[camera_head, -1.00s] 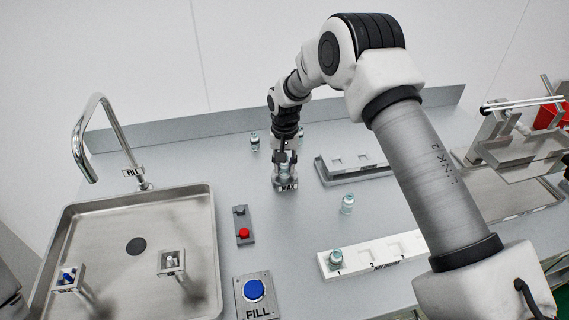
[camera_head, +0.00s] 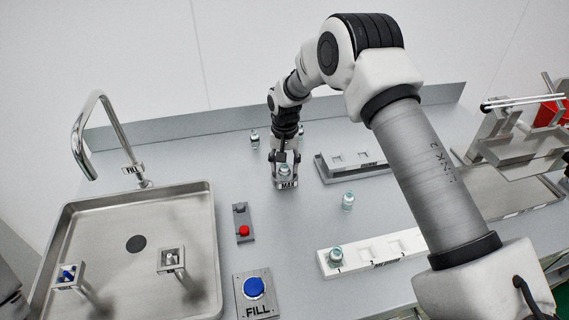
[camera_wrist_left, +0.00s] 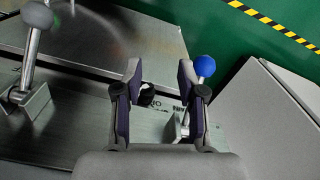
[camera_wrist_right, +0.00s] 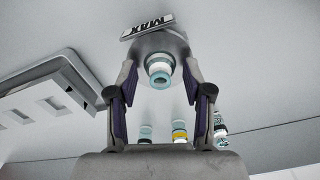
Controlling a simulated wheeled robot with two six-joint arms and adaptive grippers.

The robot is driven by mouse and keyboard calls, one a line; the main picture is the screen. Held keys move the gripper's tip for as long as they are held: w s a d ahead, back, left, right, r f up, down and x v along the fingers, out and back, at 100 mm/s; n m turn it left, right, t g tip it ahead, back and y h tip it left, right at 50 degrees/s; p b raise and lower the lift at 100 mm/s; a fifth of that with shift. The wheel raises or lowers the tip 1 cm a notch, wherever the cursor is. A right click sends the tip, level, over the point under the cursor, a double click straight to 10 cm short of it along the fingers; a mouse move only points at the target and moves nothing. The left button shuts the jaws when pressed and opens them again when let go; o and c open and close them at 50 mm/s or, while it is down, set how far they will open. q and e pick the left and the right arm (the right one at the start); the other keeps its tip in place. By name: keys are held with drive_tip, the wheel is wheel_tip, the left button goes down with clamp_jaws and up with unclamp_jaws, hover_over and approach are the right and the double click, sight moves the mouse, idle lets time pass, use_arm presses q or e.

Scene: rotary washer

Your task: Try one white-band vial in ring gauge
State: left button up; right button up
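The ring gauge (camera_head: 288,185), a grey block labelled MAX, stands mid-counter. A vial (camera_wrist_right: 159,70) with a teal top and a pale, white-looking band stands in its ring; the gauge also shows in the right wrist view (camera_wrist_right: 172,40). My right gripper (camera_head: 285,162) is open, its fingers apart on either side of the vial; in the right wrist view (camera_wrist_right: 158,85) gaps show between fingers and vial. My left gripper (camera_wrist_left: 158,75) is open and empty, in the left wrist view only. Another vial (camera_head: 348,200) stands loose right of the gauge, and one (camera_head: 336,256) sits in slot 1 of the white tray.
The white tray (camera_head: 355,257) lies in front and a grey rack (camera_head: 325,172) behind right. Further vials (camera_head: 255,139) stand at the back; a yellow-band one (camera_wrist_right: 179,132) is among them. A sink (camera_head: 130,200), red button (camera_head: 242,231) and blue FILL button (camera_head: 254,288) are left.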

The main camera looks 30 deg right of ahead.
wheel_tip(320, 180, up, 12)
idle(0.6)
idle(0.8)
